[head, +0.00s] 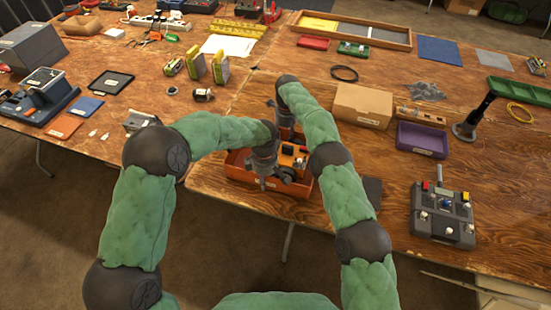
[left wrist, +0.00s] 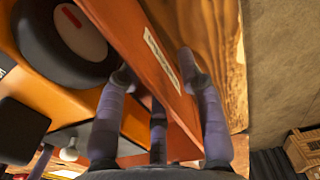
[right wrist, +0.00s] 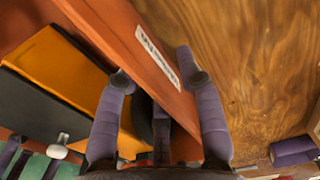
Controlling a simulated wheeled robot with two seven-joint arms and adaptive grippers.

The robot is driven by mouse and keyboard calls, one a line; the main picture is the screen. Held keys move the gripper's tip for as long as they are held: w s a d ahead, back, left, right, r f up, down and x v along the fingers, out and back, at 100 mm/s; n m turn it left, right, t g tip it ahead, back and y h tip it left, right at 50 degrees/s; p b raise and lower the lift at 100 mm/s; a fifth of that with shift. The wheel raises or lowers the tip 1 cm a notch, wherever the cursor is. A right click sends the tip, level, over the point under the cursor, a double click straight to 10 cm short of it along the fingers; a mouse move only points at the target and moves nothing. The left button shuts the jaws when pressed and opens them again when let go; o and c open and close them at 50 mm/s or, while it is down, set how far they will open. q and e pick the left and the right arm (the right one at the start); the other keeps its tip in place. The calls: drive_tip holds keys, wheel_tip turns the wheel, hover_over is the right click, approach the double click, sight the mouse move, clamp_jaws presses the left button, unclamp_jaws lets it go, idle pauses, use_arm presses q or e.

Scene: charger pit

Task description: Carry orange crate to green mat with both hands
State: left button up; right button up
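The orange crate (head: 237,173) stands near the front edge of the table. An orange-and-black device (head: 292,158) lies in it. My left gripper (head: 267,184) is at the crate's near wall. In the left wrist view its fingers straddle the labelled crate wall (left wrist: 150,55), apparently open, with one fingertip on each side. My right gripper (head: 288,136) is at the far side of the crate. In the right wrist view its fingers also straddle a labelled crate wall (right wrist: 135,50), apparently open. My arms hide parts of the crate. I cannot make out a green mat.
A cardboard box (head: 362,105) and a purple tray (head: 421,139) stand to the right of the crate. A grey control box (head: 442,214) lies at the front right. A dark flat pad (head: 372,190) is beside my right arm. A blue mat (head: 438,51) lies farther back.

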use_arm(q)
drive_tip(key=shift+f, duration=0.1)
drive_tip(key=shift+c, duration=0.3)
use_arm(e)
drive_tip(key=shift+f, duration=0.1)
drive_tip(key=shift+c, duration=0.3)
use_arm(q)
clamp_jaws()
use_arm(e)
clamp_jaws()
use_arm(q)
drive_tip(key=shift+w+r, duration=0.1)
drive_tip(key=shift+r, duration=0.1)
use_arm(e)
drive_tip(key=shift+w+r, duration=0.1)
drive_tip(key=shift+r, duration=0.1)
use_arm(q)
drive_tip(key=shift+r, duration=0.1)
use_arm(e)
drive_tip(key=shift+r, duration=0.1)
